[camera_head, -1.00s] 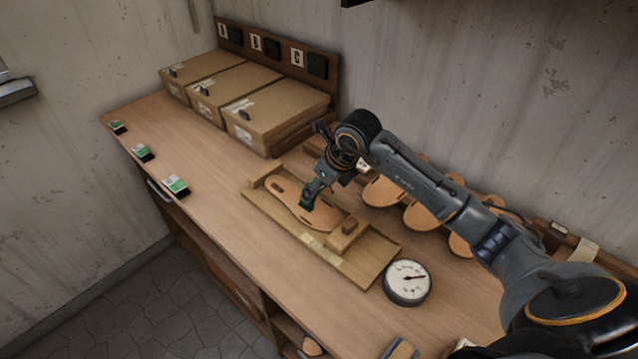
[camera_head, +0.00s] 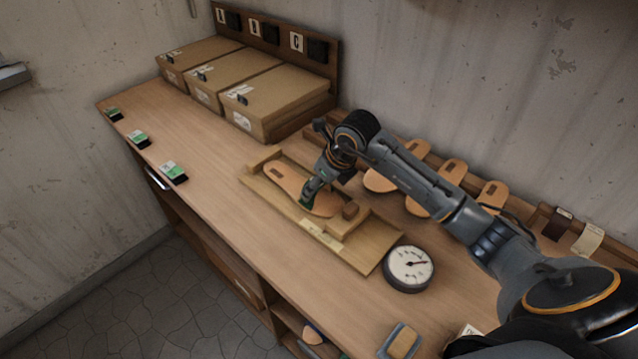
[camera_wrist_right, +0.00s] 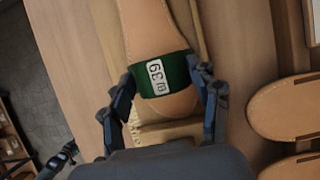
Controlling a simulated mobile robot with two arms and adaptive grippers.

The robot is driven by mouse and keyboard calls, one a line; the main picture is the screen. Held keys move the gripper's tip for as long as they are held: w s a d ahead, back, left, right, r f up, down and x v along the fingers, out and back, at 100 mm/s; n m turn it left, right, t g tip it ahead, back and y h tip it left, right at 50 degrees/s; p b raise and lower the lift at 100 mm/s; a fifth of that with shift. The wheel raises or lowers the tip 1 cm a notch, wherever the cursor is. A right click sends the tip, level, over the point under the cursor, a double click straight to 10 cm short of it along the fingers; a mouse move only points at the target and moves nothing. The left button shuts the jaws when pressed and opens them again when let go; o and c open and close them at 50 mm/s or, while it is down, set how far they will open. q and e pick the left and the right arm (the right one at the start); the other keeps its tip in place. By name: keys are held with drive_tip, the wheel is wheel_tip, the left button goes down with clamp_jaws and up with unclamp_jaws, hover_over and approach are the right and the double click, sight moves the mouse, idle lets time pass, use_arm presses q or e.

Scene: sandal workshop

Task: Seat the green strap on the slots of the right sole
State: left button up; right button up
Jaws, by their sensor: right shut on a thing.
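My right gripper (camera_head: 311,193) is shut on the green strap (camera_wrist_right: 163,74). The strap lies across the tan sole (camera_wrist_right: 148,28), with a finger on each side and its white size label facing the wrist camera. In the head view the sole (camera_head: 284,178) lies in a wooden fixture (camera_head: 365,262), and the strap is mostly hidden by my fingers. The strap is over or on the sole; whether its ends are in the slots cannot be seen. My left gripper is not in view.
Several tan soles (camera_head: 380,182) stand behind the fixture along the wall. A round dial gauge (camera_head: 409,267) is right of the fixture. Cardboard boxes (camera_head: 270,108) stand at the back left. Small green-and-white tags (camera_head: 173,171) line the front edge. The bench's left middle is clear.

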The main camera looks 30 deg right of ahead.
drive_tip(key=shift+f, duration=0.3)
drive_tip(key=o, duration=0.9)
drive_tip(key=shift+r, duration=0.1)
drive_tip(key=v, duration=1.1)
drive_tip(key=shift+s+r, duration=0.15)
drive_tip(key=shift+r, duration=0.25)
